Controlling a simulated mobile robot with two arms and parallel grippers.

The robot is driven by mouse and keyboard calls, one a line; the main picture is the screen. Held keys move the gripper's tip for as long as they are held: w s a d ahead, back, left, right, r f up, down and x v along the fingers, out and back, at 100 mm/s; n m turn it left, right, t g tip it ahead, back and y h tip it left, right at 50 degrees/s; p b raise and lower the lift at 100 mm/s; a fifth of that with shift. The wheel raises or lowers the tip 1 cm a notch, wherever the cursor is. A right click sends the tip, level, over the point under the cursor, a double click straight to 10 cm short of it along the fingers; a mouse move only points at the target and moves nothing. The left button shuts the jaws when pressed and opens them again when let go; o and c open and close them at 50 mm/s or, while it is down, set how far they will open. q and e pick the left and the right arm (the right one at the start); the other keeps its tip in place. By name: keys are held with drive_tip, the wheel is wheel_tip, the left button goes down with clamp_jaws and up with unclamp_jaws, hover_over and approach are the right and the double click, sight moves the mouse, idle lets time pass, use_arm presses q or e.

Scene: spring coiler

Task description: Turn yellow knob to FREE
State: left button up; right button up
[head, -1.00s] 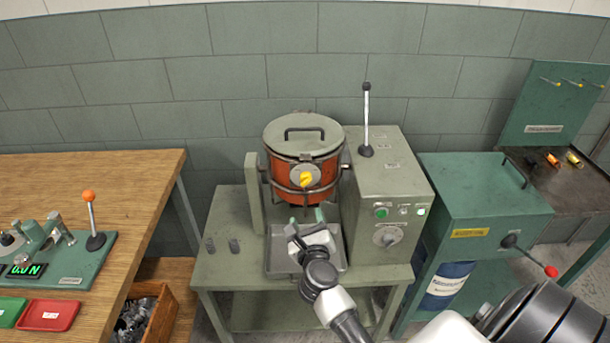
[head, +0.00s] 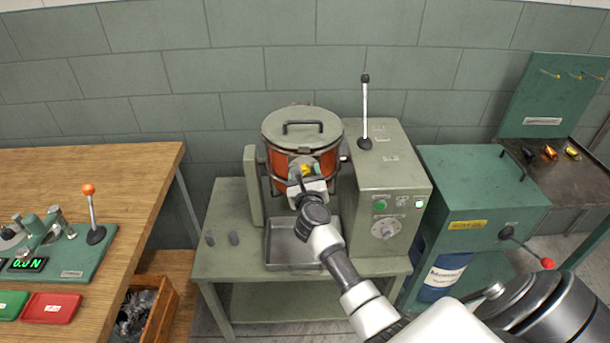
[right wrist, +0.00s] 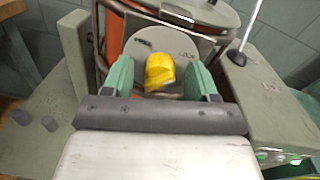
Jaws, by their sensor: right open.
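The yellow knob (right wrist: 160,72) sits on a round grey dial plate (right wrist: 180,42) on the front of the orange drum. The plate has two small labels; one at the right may read LOCK, but I cannot read them surely. My right gripper (right wrist: 164,78) is open, with its green fingers on either side of the knob. I cannot tell whether they touch it. In the head view the knob (head: 306,170) is partly hidden behind my right gripper (head: 305,177). The drum (head: 273,168) has a grey lid (head: 301,122) with a black handle. My left gripper is not in view.
A grey control box (head: 386,175) with a tall lever (head: 365,110) stands right of the drum. A metal tray (head: 288,246) lies below the drum. A wooden table (head: 100,190) is at the left, and a green cabinet (head: 480,190) at the right.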

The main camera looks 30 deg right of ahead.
drive_tip(key=c, duration=0.9)
drive_tip(key=n+p, duration=0.3)
drive_tip(key=shift+r, duration=0.25)
drive_tip(key=n+p, duration=0.4)
drive_tip(key=n, duration=0.1)
drive_tip(key=shift+a, duration=0.1)
drive_tip(key=n+p, duration=0.3)
drive_tip(key=n, duration=0.2)
drive_tip(key=shift+f+g, duration=0.1)
drive_tip(key=shift+g, duration=0.3)
drive_tip(key=shift+f+n+h+p, duration=0.1)
drive_tip(key=shift+n+h+p, duration=0.2)
drive_tip(key=shift+n+p, duration=1.2)
drive_tip(key=shift+n+b, duration=0.6)
drive_tip(key=shift+n, duration=0.2)
